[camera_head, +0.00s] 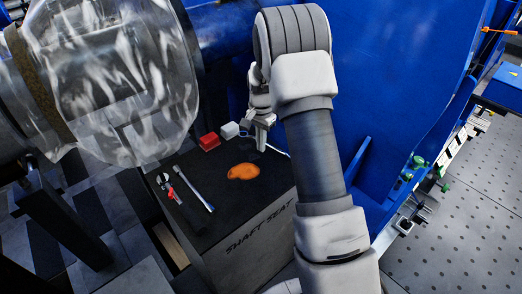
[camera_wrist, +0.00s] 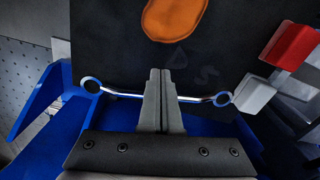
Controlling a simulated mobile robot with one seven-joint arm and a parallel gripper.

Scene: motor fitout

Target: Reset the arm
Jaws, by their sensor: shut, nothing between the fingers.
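My gripper (camera_head: 263,135) hangs over the far side of the dark bench labelled "SHAFT SEAT" (camera_head: 270,235). In the wrist view its two fingers (camera_wrist: 160,78) are pressed together and hold nothing. A silver double-ring wrench (camera_wrist: 195,99) shows behind the fingers, one ring on each side of them. My arm hides part of the bench and the blue housing in the head view.
An orange patch (camera_head: 243,172), a red block (camera_head: 209,141), a pale block (camera_head: 230,130) and tools, including a silver wrench (camera_head: 195,190), lie on the bench. A blue housing (camera_head: 400,80) rises behind my arm.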

